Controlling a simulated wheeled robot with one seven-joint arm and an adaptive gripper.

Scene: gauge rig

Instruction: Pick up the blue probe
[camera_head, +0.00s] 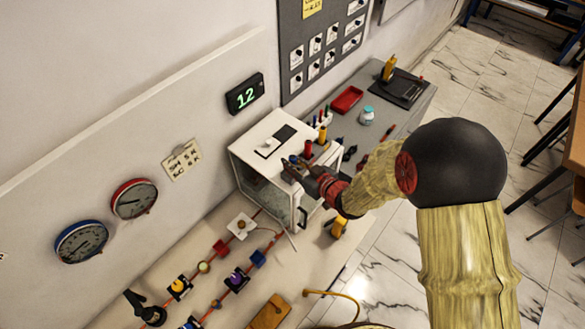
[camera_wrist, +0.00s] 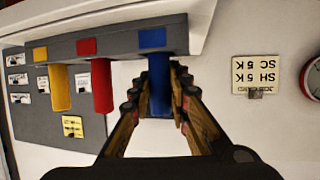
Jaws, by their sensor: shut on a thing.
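The blue probe (camera_wrist: 158,80) stands in a grey rack (camera_wrist: 116,43) in the wrist view, with its end still at the rack beside a blue square. My gripper (camera_wrist: 158,92) has one finger on each side of the blue probe and is shut on it. A red probe (camera_wrist: 101,84) and a yellow probe (camera_wrist: 59,88) sit in the same rack, apart from the fingers. In the head view my gripper (camera_head: 297,168) is over the white cabinet's top, where it mostly hides the blue probe; the red probe (camera_head: 308,149) and yellow probe (camera_head: 322,135) show behind it.
The rack is on a white cabinet (camera_head: 258,165) against the wall. Behind it are a red tray (camera_head: 347,99) and a small jar (camera_head: 367,115). Wall gauges (camera_head: 134,198) and a green display (camera_head: 245,94) hang at left. Coloured fittings on red lines lie in front.

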